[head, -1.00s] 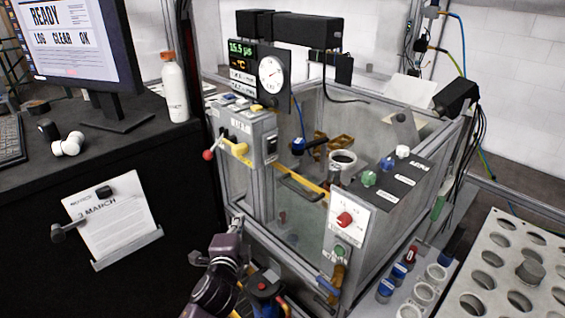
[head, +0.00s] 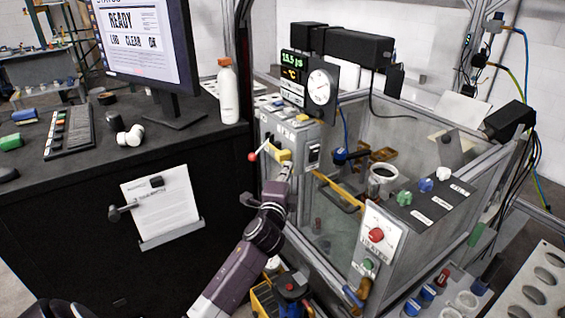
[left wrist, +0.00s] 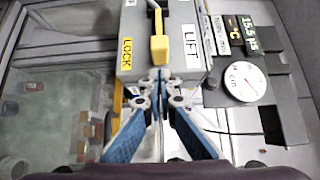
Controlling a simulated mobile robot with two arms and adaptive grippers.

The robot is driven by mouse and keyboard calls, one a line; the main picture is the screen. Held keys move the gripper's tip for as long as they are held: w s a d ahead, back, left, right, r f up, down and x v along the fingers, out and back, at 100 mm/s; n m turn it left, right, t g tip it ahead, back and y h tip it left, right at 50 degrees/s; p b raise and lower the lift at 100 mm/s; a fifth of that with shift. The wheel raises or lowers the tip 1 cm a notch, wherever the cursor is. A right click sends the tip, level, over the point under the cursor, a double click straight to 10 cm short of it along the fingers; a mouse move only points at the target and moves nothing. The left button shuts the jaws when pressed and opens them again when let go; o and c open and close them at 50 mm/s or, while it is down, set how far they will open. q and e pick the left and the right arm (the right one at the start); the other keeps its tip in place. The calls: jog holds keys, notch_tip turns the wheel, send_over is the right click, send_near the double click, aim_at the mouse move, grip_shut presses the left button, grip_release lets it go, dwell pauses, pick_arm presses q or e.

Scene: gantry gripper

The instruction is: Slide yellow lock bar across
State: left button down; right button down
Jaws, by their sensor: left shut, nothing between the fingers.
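A grey control box (head: 292,130) is fixed at the front left corner of the clear-walled enclosure. A yellow bar (head: 280,154) is on its front. In the left wrist view the yellow bar (left wrist: 159,46) lies between a yellow LOCK label (left wrist: 127,54) and a white LIFT label (left wrist: 190,46). My left gripper (head: 285,174) is shut and empty, just below the bar in the head view. In the left wrist view its fingertips (left wrist: 159,74) meet close to the bar's near end; whether they touch it I cannot tell. My right gripper is not in view.
A red-knobbed lever (head: 253,156) sticks out left of the bar. A yellow door handle (head: 338,194) is on the enclosure to the right. A dial gauge (head: 319,88) stands above the box. A desk with a white bottle (head: 228,92) is at left.

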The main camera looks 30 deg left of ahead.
aim_at(283, 155)
pick_arm(q)
jog(key=shift+w+a, duration=0.2)
jog(key=shift+a, duration=0.45)
jog(key=shift+w+a, duration=0.2)
jog(key=shift+a, duration=0.4)
jog(key=a, duration=0.1)
jog(key=w+a, duration=0.1)
jog(key=a, duration=0.2)
jog(key=shift+w+a+r, duration=0.1)
jog(key=shift+w+r, duration=0.05)
jog(key=shift+w, duration=0.25)
